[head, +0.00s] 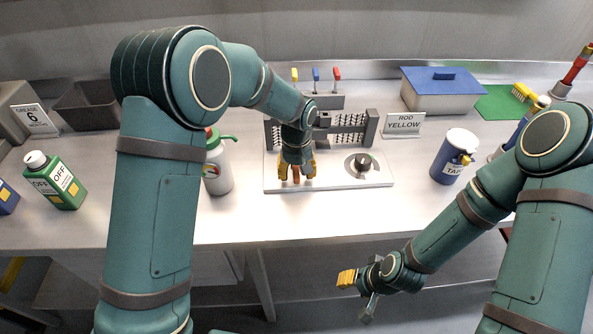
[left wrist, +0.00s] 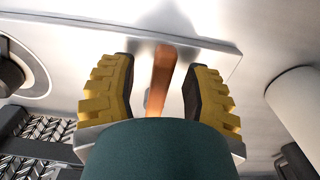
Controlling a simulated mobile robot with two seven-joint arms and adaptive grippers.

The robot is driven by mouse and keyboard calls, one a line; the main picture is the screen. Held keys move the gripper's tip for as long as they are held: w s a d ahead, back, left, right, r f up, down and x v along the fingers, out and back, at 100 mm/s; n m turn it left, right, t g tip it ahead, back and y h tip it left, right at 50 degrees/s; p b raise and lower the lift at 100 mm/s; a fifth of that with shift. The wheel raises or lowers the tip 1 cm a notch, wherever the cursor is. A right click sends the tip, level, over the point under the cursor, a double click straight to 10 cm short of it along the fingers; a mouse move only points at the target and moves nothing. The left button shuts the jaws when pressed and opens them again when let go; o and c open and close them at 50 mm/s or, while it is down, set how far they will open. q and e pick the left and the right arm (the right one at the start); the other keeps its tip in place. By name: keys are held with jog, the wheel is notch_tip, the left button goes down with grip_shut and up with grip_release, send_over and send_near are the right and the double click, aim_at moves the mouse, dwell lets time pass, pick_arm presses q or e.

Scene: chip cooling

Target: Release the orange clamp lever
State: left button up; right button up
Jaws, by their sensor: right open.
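The orange clamp lever (left wrist: 162,78) stands up from the white base plate (head: 345,183) of the grey clamp fixture (head: 349,130). My left gripper (head: 296,174) is low over the plate's left part, pointing down. In the left wrist view its two yellow fingers lie on either side of the lever, with a gap on each side, so it is open around the lever. The lever's lower end is hidden behind my gripper body in that view. In the head view only a little orange shows between the fingers. My right gripper (head: 347,278) is open and empty, in front of the bench's front edge.
A dark knob (head: 362,163) sits on the plate right of my left gripper. A white bottle with a green top (head: 217,165) stands close to the left. A blue tape can (head: 453,160) is at the right. Several coloured levers (head: 316,75) stand behind the fixture.

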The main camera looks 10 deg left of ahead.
aim_at(296, 171)
pick_arm(q)
jog(key=shift+r, duration=0.1)
notch_tip(296, 171, up, 12)
dwell(0.5)
dwell(0.5)
